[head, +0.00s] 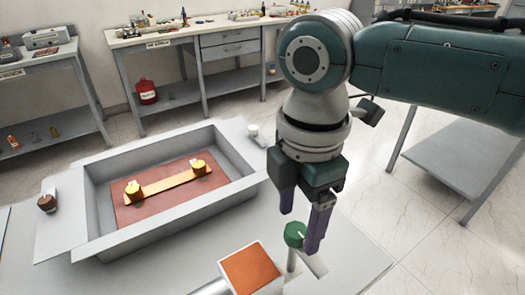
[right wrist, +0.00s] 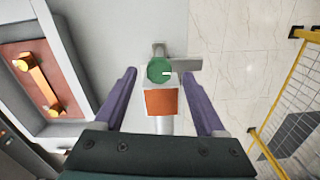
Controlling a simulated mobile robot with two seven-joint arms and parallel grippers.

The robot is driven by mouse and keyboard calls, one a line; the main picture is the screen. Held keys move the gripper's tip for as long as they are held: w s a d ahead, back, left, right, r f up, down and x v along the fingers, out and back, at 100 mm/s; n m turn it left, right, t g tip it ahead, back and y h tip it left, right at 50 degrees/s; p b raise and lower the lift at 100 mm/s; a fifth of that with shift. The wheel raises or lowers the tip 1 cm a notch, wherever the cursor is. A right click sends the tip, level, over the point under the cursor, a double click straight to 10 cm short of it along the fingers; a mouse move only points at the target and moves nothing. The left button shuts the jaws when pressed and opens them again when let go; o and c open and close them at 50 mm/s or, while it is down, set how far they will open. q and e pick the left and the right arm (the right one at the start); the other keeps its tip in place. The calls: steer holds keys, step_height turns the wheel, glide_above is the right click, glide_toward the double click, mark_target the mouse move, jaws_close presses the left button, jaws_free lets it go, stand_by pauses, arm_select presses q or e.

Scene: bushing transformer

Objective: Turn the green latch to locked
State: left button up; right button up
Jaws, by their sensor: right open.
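The green latch (head: 295,234) is a round green knob on a pale post near the right end of the grey table. In the right wrist view the latch (right wrist: 157,70) shows a white mark pointing right. My right gripper (head: 300,231) points down, with its purple fingers open and empty. In the right wrist view the latch lies between the fingertips (right wrist: 160,73) in the picture. I cannot tell whether either finger touches it. My left gripper is not in view.
A grey open tank (head: 125,238) holds a copper-coloured bar (head: 165,185) with two yellow-topped posts. A white cup (head: 253,131) and a brown knob (head: 47,203) sit at the tank's sides.

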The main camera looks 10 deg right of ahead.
steer(key=shift+f, duration=0.8)
jaws_close()
